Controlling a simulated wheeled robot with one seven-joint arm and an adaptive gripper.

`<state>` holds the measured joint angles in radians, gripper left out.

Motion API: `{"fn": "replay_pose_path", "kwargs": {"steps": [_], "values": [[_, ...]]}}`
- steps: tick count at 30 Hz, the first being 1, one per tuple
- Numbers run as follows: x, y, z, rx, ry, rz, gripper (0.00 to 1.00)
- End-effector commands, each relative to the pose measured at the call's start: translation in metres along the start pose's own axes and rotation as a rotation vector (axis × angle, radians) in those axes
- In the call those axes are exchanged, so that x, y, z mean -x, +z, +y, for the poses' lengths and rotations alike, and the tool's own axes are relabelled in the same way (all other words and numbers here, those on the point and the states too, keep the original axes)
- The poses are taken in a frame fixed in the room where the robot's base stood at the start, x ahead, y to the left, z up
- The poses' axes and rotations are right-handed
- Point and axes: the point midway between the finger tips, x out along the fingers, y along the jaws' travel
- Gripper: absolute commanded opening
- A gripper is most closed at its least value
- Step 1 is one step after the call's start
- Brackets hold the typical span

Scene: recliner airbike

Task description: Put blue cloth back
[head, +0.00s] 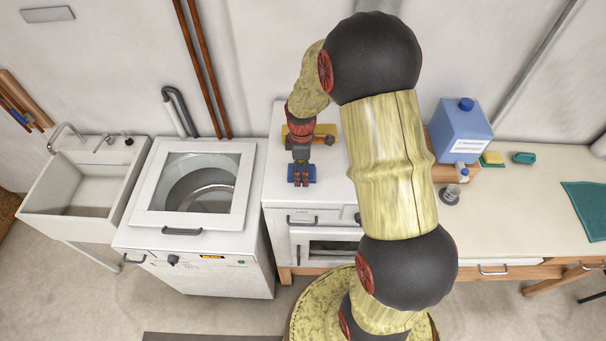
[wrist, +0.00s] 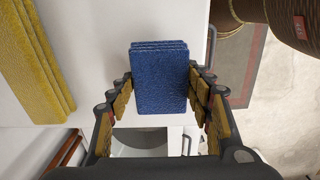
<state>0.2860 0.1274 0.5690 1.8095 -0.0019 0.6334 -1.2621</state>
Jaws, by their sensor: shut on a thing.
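The blue cloth (wrist: 160,85) is a folded, layered block and fills the middle of the wrist view. My gripper (wrist: 160,88) has a finger on each side of it and is shut on it. In the head view the blue cloth (head: 302,174) shows below my gripper (head: 301,166), over the white top of the middle cabinet. I cannot tell whether the cloth touches that top. A folded yellow cloth (wrist: 36,62) lies on the white surface at the left of the wrist view. In the head view the yellow cloth (head: 322,131) shows just behind my gripper, partly hidden.
The white cabinet top (head: 270,180) has bare room left of my gripper. A top-opening machine (head: 196,232) and a sink (head: 85,185) stand further left.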

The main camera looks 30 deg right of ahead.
Motion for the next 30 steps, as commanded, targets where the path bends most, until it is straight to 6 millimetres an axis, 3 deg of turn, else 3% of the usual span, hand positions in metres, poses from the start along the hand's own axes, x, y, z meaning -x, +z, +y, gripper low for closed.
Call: {"fn": "replay_pose_path", "kwargs": {"steps": [12,23,24,30], "values": [[-0.037,0.004,0.005,0.000,0.000,0.000,0.27],[-0.042,0.003,0.005,0.000,0.001,0.000,0.27],[-0.041,0.003,0.005,0.000,0.001,0.000,0.53],[-0.041,0.003,0.005,0.000,0.001,0.000,0.64]]}}
